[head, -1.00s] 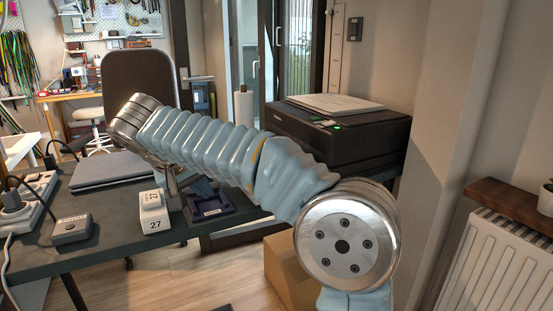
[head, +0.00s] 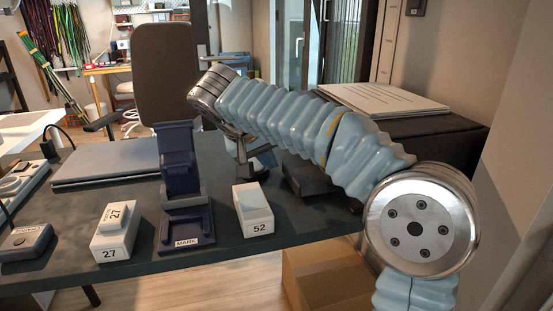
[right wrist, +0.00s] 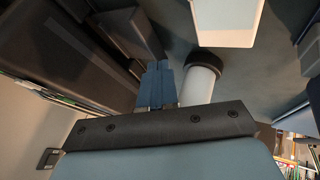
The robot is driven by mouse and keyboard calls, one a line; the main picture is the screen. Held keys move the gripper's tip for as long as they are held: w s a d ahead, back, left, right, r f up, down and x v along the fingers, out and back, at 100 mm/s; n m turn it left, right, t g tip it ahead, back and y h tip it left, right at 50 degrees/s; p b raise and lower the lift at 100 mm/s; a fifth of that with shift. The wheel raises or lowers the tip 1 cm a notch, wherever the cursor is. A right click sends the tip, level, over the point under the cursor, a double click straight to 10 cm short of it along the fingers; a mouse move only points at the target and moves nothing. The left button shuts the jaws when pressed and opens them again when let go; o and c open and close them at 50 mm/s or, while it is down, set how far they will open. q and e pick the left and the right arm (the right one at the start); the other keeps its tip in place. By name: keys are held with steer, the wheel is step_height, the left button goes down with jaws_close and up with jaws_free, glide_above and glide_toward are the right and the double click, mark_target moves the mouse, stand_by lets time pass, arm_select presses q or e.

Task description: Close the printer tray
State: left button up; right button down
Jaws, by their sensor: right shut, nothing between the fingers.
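The black printer (head: 440,130) stands on the right of the table, partly hidden behind my right arm. Its dark tray (head: 308,178) sticks out from the front, low over the table. In the right wrist view the printer (right wrist: 60,65) fills the left side and the tray (right wrist: 130,36) juts out from it. My right gripper (right wrist: 158,70) is shut and empty, its blue fingers beside the tray's outer end. I cannot tell whether they touch. In the head view my arm hides most of this gripper. My left gripper is out of view.
White sheets (head: 385,99) lie on the printer. A white block marked 52 (head: 253,210), a blue MARK stand (head: 187,222), white blocks marked 27 (head: 115,235) and a closed laptop (head: 110,162) are on the table. A white cylinder (right wrist: 199,84) stands close beside the fingers.

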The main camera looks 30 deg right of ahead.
mark_target(321, 181)
steer(key=x, duration=0.8)
steer(key=shift+f, duration=0.1)
arm_select(q)
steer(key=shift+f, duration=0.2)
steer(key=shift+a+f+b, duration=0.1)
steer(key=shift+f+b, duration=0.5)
steer(key=shift+b, duration=0.1)
arm_select(e)
steer(key=d, duration=0.3)
steer(key=s+d, duration=0.1)
steer(key=d, duration=0.2)
steer(key=s+d, duration=0.1)
steer(key=d, duration=0.3)
steer(key=shift+s, duration=0.25)
